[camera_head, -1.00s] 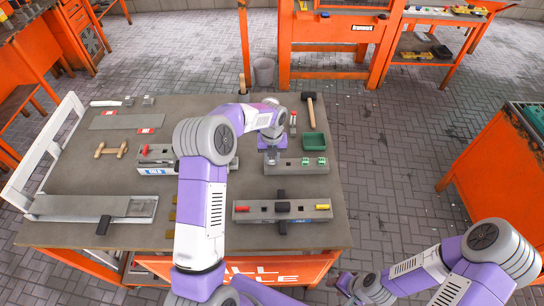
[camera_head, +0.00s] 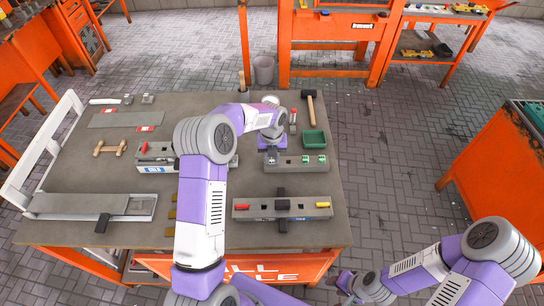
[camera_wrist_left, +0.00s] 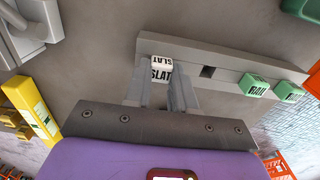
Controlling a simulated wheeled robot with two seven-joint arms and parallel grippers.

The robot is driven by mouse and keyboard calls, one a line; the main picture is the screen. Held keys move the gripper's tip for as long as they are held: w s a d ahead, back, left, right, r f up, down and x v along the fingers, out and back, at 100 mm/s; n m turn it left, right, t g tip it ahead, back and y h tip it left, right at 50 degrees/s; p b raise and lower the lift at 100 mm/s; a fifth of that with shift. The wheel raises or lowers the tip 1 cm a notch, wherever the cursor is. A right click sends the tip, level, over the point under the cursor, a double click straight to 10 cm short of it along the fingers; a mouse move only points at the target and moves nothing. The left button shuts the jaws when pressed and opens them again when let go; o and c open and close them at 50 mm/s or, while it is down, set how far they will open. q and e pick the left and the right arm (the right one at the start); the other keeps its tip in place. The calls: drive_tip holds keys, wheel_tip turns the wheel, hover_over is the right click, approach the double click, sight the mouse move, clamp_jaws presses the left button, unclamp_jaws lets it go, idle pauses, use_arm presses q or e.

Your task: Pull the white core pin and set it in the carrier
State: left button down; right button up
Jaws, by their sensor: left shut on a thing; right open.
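The white core pin (camera_wrist_left: 161,71) is a small white block lettered SLAT. It shows between my left fingertips in the left wrist view. My left gripper (camera_wrist_left: 163,82) is shut on it, over the left part of the carrier; in the head view the gripper (camera_head: 271,153) is there too. Whether the pin is seated or just above the bar, I cannot tell. The carrier (camera_head: 290,167) is a grey bar with two green blocks (camera_wrist_left: 270,87) lettered RAIL, and a dark empty slot (camera_wrist_left: 207,72) shows between. My right gripper (camera_head: 336,280) is low, off the table's front right corner, open.
A grey mould bar (camera_head: 265,214) with red, black and yellow pieces lies nearer. Another mould (camera_head: 153,168) with a red piece lies left of my left arm. A green tray (camera_head: 314,140) and a mallet (camera_head: 311,108) lie behind the carrier. A wooden-handled tool (camera_head: 110,148) lies at left.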

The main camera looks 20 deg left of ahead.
use_arm(q)
drive_tip(key=c, duration=0.9)
unclamp_jaws()
drive_tip(key=shift+o, duration=0.6)
drive_tip(key=o, duration=0.3)
drive_tip(key=shift+r+p, duration=2.75)
drive_tip(key=shift+r, duration=0.8)
